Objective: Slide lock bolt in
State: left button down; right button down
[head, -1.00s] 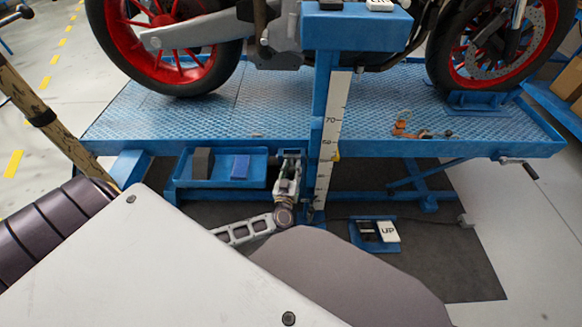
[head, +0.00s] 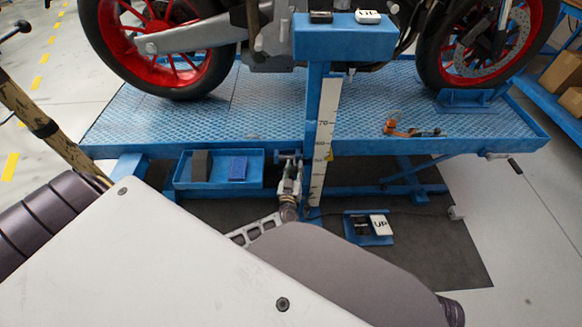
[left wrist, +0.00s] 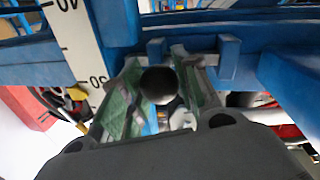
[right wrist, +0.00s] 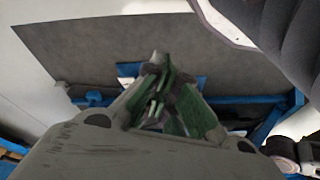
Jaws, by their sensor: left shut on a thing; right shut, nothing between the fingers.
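The lock bolt shows in the left wrist view as a dark round knob or end (left wrist: 158,86) between the green-padded fingers of my left gripper (left wrist: 160,72). That gripper is shut on it, just in front of blue bracket lugs (left wrist: 228,57) under the lift's edge. In the head view my left gripper (head: 289,166) is beside the blue column (head: 314,120), just below the platform edge. The bolt's shaft is hidden, so I cannot tell how deep it sits. My right gripper (right wrist: 158,72) is shut and empty above the dark floor mat; the head view does not show it.
A white height scale (head: 325,130) runs down the column. A blue tray (head: 218,182) with a dark block and a blue block is left of the gripper. An up/down pedal (head: 370,228) lies on the mat. A motorcycle (head: 270,35) stands on the platform (head: 270,100).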

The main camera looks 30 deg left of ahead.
pick_arm(q)
jog(key=shift+w+d+r, duration=0.2)
jog(key=shift+w+d, duration=0.15)
jog(key=shift+d, duration=0.45)
jog(key=shift+s+d+f, duration=0.1)
jog(key=shift+f, duration=0.05)
jog(key=c, duration=1)
grip_release()
jog(key=shift+s, duration=0.1)
jog(key=shift+c, duration=0.2)
jog(key=v, duration=1.2)
